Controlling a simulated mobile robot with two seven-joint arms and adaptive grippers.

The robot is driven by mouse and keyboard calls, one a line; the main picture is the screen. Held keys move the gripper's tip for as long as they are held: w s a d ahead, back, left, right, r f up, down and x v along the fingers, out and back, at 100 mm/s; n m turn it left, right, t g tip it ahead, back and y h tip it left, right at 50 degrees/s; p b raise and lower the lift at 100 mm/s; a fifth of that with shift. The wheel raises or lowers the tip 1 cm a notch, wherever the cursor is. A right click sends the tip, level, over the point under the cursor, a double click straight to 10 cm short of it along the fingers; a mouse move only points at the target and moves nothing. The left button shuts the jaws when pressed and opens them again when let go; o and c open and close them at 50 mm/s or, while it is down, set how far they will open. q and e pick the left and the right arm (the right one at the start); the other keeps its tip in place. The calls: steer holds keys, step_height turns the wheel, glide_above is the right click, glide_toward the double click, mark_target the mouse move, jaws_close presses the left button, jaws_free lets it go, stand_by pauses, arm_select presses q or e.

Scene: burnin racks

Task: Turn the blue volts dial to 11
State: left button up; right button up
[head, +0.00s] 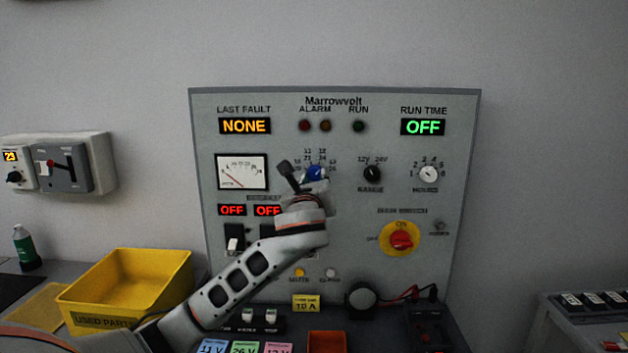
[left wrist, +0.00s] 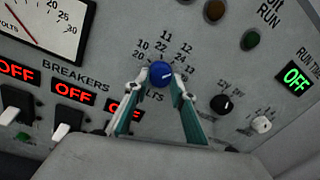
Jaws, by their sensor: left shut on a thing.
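The blue volts dial (head: 315,173) is on the grey Marrowvolt panel (head: 340,225), right of the analogue meter (head: 242,172). In the left wrist view the dial (left wrist: 161,73) sits below a scale with 10, 11 and 12 in its outer row and 20, 22 and 24 inside. A short pale mark shows on its face, but I cannot tell which number it points at. My left gripper (head: 306,177) is shut on the dial, with one finger on each side in the left wrist view (left wrist: 162,80). It hides part of the dial in the head view. My right gripper is out of view.
The range knob (head: 372,174) and hours knob (head: 428,174) are to the right, above the red main switch (head: 402,240). Red OFF displays and breaker switches (head: 235,240) are below the meter. A yellow bin (head: 130,282) stands on the bench at left.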

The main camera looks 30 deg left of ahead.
arm_select(q)
steer(key=n, duration=0.6)
steer(key=shift+w+d+f+n, duration=0.1)
steer(key=shift+d+n, duration=0.05)
steer(key=shift+n, duration=0.25)
steer(key=shift+n+y, duration=0.3)
steer(key=shift+n, duration=2.7)
steer(key=o, duration=1.1)
steer(key=v, duration=1.2)
